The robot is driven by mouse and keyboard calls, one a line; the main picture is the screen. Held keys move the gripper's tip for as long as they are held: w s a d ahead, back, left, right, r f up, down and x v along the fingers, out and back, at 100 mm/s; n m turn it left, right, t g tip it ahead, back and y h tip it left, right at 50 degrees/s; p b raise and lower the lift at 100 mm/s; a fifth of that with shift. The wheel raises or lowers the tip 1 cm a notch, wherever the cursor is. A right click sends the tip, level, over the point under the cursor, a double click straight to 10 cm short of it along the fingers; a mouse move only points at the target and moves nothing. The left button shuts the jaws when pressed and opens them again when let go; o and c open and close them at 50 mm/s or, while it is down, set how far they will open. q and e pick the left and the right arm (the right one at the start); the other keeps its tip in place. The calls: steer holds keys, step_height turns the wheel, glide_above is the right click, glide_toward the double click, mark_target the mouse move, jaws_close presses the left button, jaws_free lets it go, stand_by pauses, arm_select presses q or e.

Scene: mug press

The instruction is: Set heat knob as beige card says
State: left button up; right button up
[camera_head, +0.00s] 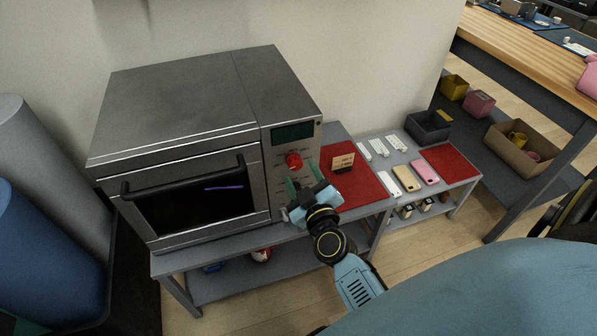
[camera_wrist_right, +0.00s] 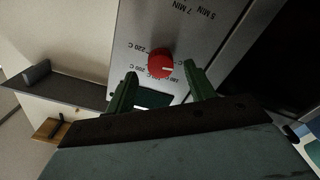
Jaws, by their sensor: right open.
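The red heat knob (camera_head: 293,161) is on the oven's control panel, below a dark display. In the right wrist view the knob (camera_wrist_right: 160,63) shows upside down, with a white mark toward the right and labels such as 220 C and 200 C around it. My right gripper (camera_head: 304,178) is open in front of the panel. In the wrist view its green fingers (camera_wrist_right: 160,76) lie to either side of the knob, apparently not gripping it. The beige card (camera_head: 343,162) stands on a red mat; its writing is too small to read. My left gripper is not in view.
The steel oven (camera_head: 190,110) stands on a grey bench, its door with a black handle (camera_head: 185,173). The red mat (camera_head: 365,187) lies right of it. Phones (camera_head: 424,172), a dark bin (camera_head: 428,126) and another red mat (camera_head: 450,160) are farther right.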

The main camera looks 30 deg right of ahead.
mark_target(295, 163)
steer(key=shift+x, duration=1.35)
steer(key=c, duration=1)
